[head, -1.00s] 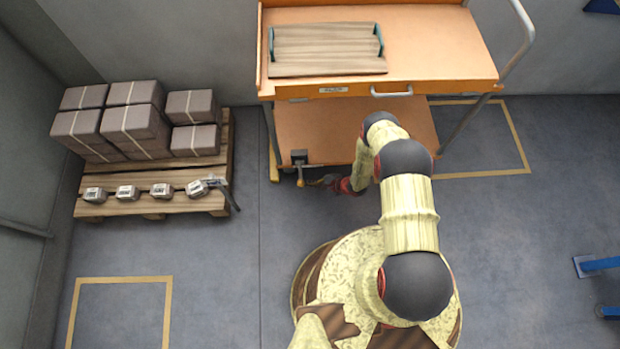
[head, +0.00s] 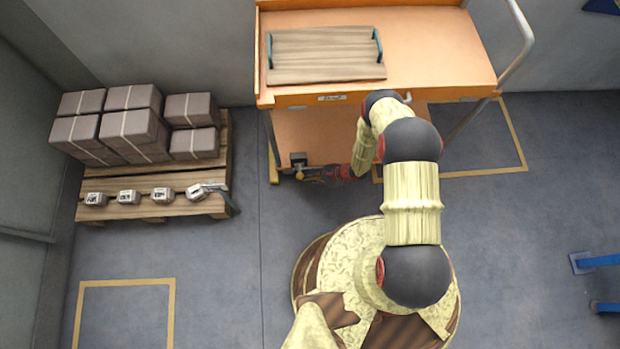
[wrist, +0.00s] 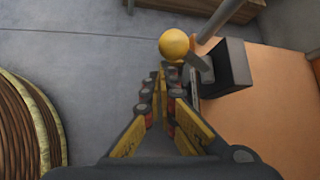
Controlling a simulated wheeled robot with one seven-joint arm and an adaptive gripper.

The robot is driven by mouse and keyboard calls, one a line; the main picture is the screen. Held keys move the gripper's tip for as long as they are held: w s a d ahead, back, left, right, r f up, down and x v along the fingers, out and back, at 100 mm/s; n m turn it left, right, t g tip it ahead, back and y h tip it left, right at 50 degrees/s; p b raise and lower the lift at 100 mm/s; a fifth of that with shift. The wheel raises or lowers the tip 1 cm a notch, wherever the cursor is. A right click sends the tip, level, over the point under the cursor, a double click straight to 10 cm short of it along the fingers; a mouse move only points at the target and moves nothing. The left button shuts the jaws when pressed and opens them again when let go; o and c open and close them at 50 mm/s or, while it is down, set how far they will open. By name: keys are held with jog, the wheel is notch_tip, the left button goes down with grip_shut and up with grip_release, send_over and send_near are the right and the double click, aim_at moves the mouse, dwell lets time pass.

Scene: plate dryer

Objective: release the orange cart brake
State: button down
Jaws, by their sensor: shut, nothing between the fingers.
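The orange cart (head: 430,50) stands against the back wall. Its brake is a black box (wrist: 228,68) at the lower shelf's front left, with a grey lever (wrist: 202,68) ending in a yellow ball knob (wrist: 174,44). The brake box also shows in the head view (head: 298,158). My gripper (wrist: 170,74) is shut and empty, its fingertips right by the knob and lever. I cannot tell whether they touch. In the head view my gripper (head: 312,174) is low at the cart's front left, partly covering the lever.
A wooden board with handles (head: 325,55) lies on the cart top. A pallet (head: 150,208) with stacked boxes (head: 130,125) and several small metal pieces stands to the left. Blue-footed posts (head: 600,263) stand at the right. The floor between pallet and my base is clear.

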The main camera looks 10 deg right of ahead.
jog(key=shift+w+r, duration=0.15)
jog(key=shift+r, duration=0.2)
jog(key=shift+w+r, duration=0.1)
dwell(0.3)
